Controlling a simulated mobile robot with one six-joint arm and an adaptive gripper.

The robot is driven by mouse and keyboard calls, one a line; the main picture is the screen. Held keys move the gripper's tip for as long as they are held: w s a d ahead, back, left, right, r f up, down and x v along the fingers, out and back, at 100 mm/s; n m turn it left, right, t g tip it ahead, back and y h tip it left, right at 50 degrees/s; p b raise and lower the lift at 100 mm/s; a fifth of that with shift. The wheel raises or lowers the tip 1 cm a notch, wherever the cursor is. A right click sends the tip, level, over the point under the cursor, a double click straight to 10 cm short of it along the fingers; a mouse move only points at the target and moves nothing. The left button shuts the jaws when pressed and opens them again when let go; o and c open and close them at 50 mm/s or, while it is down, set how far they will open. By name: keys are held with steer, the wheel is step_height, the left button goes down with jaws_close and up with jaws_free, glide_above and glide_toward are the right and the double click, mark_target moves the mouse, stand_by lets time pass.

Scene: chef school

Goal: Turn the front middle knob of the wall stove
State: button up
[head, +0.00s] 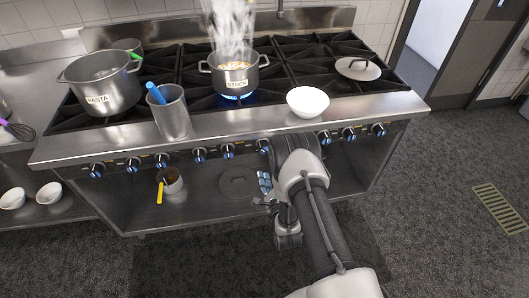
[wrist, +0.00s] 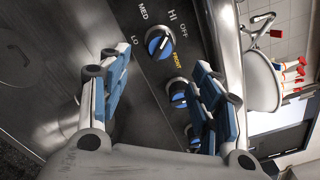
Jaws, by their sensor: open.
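The wall stove (head: 215,132) has a row of black knobs with blue faces along its front panel. In the wrist view one knob (wrist: 159,43) sits just beyond my fingertips, with HI, MED, LO and OFF around it and a yellow FRONT label beside it. A white line crosses its blue face. My gripper (wrist: 160,68) is open and empty, its blue-padded fingers apart and not touching that knob. In the head view my gripper (head: 266,188) is in front of the stove, below the middle of the knob row, and my arm hides part of the panel.
More knobs (wrist: 178,90) lie close by, partly behind the right finger. A steaming STOCK pot (head: 235,77) stands over a blue flame. A white bowl (head: 307,102), a container with a blue handle (head: 170,115) and a PASTA pot (head: 100,85) are near the front edge.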

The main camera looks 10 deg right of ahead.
mark_target(265, 152)
steer(key=w+b, duration=0.2)
steer(key=w, duration=0.9)
steer(key=shift+b, duration=0.4)
steer(key=shift+c, duration=0.5)
steer(key=shift+s, duration=0.1)
steer(key=c, duration=1)
